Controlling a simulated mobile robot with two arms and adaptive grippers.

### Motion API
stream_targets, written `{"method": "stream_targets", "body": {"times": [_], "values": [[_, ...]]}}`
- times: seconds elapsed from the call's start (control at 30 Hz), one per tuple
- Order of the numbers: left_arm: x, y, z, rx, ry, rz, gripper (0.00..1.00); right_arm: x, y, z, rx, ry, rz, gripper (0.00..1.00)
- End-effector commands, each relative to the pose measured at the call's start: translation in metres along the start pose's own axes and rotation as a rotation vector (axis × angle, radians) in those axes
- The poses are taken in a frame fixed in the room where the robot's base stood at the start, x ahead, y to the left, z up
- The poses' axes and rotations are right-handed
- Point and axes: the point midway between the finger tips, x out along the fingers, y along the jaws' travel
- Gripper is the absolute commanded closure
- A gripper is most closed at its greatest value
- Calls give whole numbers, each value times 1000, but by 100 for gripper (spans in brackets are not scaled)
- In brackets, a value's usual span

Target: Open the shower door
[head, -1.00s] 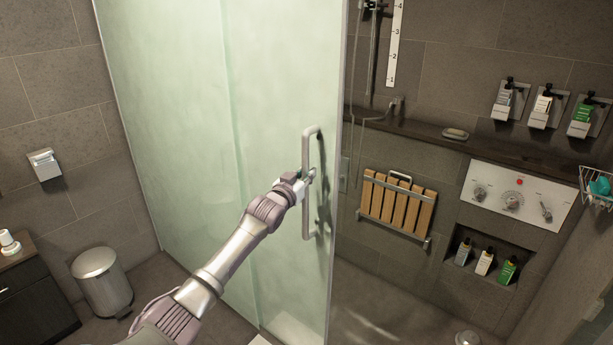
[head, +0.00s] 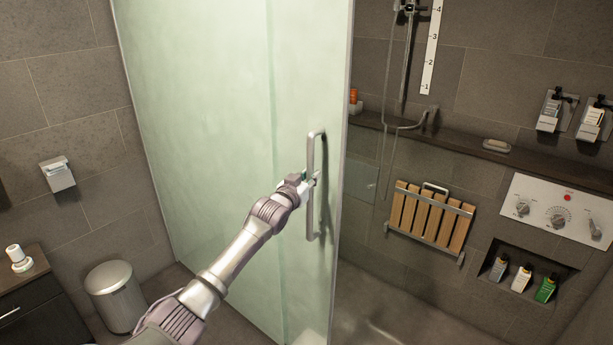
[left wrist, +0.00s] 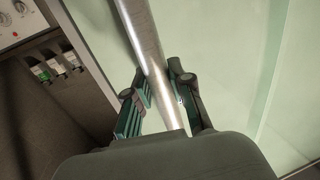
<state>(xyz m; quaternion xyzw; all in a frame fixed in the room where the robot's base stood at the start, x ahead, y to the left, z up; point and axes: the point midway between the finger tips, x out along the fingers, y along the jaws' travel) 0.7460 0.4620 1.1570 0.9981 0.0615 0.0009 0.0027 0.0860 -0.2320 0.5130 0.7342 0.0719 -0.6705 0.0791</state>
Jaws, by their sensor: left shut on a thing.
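The shower door (head: 210,120) is a pale green frosted glass panel with its free edge on the right, and the shower interior is open to view beside that edge. A vertical metal bar handle (head: 311,215) is mounted near the free edge. My left gripper (head: 310,181) is shut on the handle at about its middle. In the left wrist view the bar (left wrist: 143,38) runs between the two fingers of the gripper (left wrist: 162,92), with the glass behind. My right gripper is not in view.
A folded wooden seat (head: 430,215) hangs on the shower wall, left of a control panel (head: 558,212). Several bottles stand in a niche below the panel. A metal bin (head: 117,296) and a dark cabinet (head: 30,300) stand at the lower left.

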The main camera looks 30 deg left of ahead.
Motion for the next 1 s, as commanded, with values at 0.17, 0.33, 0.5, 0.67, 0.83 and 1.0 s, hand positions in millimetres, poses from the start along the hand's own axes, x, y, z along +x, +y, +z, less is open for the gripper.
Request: {"method": "stream_targets", "body": {"times": [0.17, 0.33, 0.5, 0.67, 0.83, 1.0], "values": [[-1, 8, 11, -4, -19, 10, 100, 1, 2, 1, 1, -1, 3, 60], [-1, 4, 8, -2, -14, 6, 54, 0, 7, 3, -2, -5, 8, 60], [0, 2, 5, 0, -10, 3, 52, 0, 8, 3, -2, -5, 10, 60], [0, 0, 3, 1, -7, 0, 52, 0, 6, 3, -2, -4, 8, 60], [0, 0, 2, 1, -4, 1, 52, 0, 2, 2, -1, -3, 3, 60], [0, 2, 2, 1, -3, 2, 52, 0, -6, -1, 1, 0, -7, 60]]}}
